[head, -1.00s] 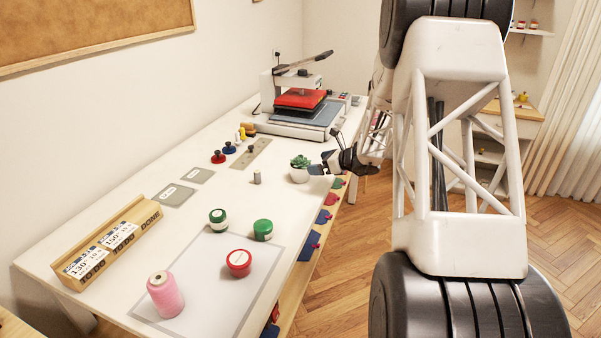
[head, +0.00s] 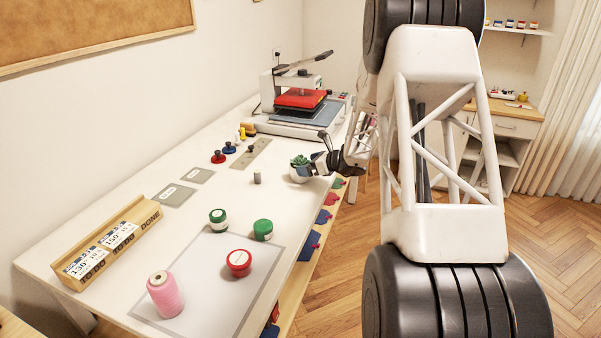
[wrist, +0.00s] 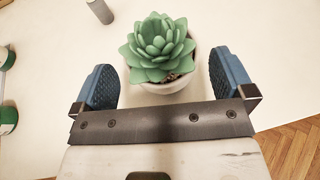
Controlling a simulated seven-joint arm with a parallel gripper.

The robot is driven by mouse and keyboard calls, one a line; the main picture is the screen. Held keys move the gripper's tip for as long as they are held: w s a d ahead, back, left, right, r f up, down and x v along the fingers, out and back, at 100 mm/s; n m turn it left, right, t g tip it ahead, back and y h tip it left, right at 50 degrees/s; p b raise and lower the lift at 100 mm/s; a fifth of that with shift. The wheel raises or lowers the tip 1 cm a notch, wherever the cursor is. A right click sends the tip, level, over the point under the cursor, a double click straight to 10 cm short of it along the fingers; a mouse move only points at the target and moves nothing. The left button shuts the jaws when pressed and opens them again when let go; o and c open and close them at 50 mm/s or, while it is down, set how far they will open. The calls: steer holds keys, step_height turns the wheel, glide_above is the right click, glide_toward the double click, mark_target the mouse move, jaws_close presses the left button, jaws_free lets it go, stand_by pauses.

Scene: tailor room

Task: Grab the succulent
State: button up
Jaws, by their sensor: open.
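The succulent (head: 300,161) is a green rosette in a small white pot, standing on the white table near its right edge. In the wrist view the succulent (wrist: 158,45) sits between the two blue finger pads of my gripper (wrist: 162,80), with a gap on each side. The pads do not touch the pot. In the head view my gripper (head: 316,166) reaches in from the right and partly covers the pot.
A grey cylinder (head: 257,178) stands left of the succulent. Green-lidded jars (head: 263,230), a red-lidded jar (head: 239,263) and a pink thread spool (head: 165,294) stand nearer the front. A heat press (head: 303,108) stands behind. Bare table lies between them.

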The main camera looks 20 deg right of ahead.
mark_target(303, 157)
steer(key=shift+x, duration=1.45)
steer(key=c, duration=0.9)
steer(key=shift+r, duration=0.25)
steer(key=shift+r, duration=0.55)
steer(key=shift+s+a+r, duration=0.1)
steer(key=shift+s+r, duration=0.1)
steer(key=shift+r, duration=0.35)
steer(key=shift+s+a+r, duration=0.1)
steer(key=shift+s+r, duration=0.15)
steer(key=shift+r, duration=0.3)
steer(key=s+a+r, duration=0.1)
steer(key=s+a, duration=0.3)
steer(key=s, duration=1)
steer(key=shift+s+r, duration=0.15)
steer(key=shift+s, duration=0.1)
steer(key=shift+a, duration=0.15)
